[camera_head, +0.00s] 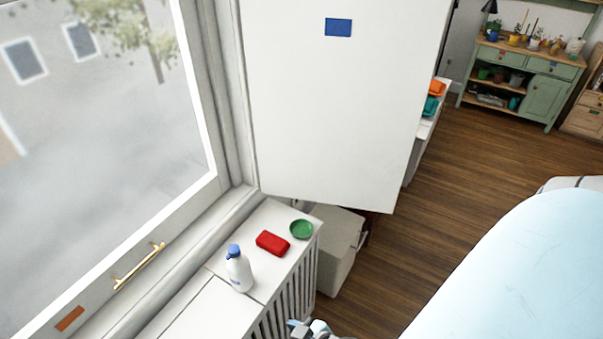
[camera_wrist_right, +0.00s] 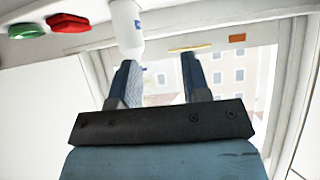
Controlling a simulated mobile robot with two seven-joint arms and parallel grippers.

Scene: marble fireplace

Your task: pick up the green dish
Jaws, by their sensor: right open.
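The green dish (camera_head: 302,229) is small and round. It sits on the white ledge (camera_head: 265,280) near its far right end, beside a red block (camera_head: 272,243). In the right wrist view the green dish (camera_wrist_right: 27,30) is at the top left edge. My right gripper (camera_wrist_right: 160,62) is open, with its two fingers apart and nothing between them; the dish is well to the left of them in that view. A small grey and blue part of mine shows at the bottom edge of the head view, below the dish. My left gripper is not in view.
A white bottle with a blue cap (camera_head: 238,268) stands on the ledge near the red block. A large white panel (camera_head: 335,100) rises behind the dish, and a window is on the left. A grey box (camera_head: 338,245) stands right of the ledge. A light-blue surface (camera_head: 520,270) fills the lower right.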

